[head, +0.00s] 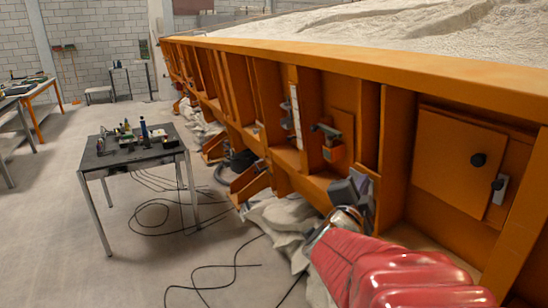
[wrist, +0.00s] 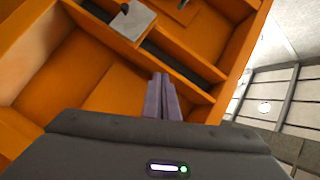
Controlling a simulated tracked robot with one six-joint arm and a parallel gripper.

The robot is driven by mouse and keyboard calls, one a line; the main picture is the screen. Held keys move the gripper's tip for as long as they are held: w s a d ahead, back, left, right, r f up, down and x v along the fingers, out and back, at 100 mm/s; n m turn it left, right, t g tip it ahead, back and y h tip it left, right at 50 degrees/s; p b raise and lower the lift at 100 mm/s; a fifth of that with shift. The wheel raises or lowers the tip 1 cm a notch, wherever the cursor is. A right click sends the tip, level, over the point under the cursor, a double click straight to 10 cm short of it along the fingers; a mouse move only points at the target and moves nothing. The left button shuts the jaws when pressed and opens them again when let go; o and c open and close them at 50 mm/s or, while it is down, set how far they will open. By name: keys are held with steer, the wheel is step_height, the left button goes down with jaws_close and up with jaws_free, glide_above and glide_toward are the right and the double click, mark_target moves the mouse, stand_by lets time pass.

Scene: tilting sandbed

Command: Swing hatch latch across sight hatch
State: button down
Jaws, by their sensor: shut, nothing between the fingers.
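The sight hatch (head: 450,155) is a square orange panel with a black knob, set in a bay of the orange wall at right in the head view. It looks closed. The hatch latch (head: 502,190), a small light grey plate with a black knob, stands near upright beside the hatch's lower right edge. My gripper (head: 366,188) is left of the hatch, in front of the wall and apart from both. Its purple-grey fingers (wrist: 158,78) are together and empty in the wrist view. Neither hatch nor latch can be made out surely there.
Orange ribs (head: 395,130) divide the wall into bays. Left of my gripper a bracket with a small orange box (head: 334,153) sticks out. A grey plate (wrist: 132,22) shows in the wrist view. A table (head: 130,160) and cables stand left.

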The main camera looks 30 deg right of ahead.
steer(key=s+d+m+g+h, duration=0.2)
steer(key=s+d+m+g, duration=0.2)
steer(key=s, duration=0.6)
steer(key=s+d+r+m+g+h, duration=0.1)
steer(key=s+d+m+g, duration=0.3)
steer(key=s+m+g, duration=0.4)
steer(key=s+g, duration=0.2)
steer(key=s, duration=0.1)
steer(key=shift+r+h, duration=0.2)
steer(key=shift+h, duration=0.2)
steer(key=shift+d, duration=0.1)
glide_toward(500, 193)
steer(key=shift+s+d+r, duration=0.5)
steer(key=shift+s+r, duration=0.1)
steer(key=shift+r, duration=0.25)
steer(key=shift+s+d+r, duration=0.45)
steer(key=shift+s+r, duration=0.2)
steer(key=shift+r, duration=0.2)
steer(key=shift+s+d+r, duration=0.5)
steer(key=shift+s+r, duration=0.1)
steer(key=shift+r, duration=0.3)
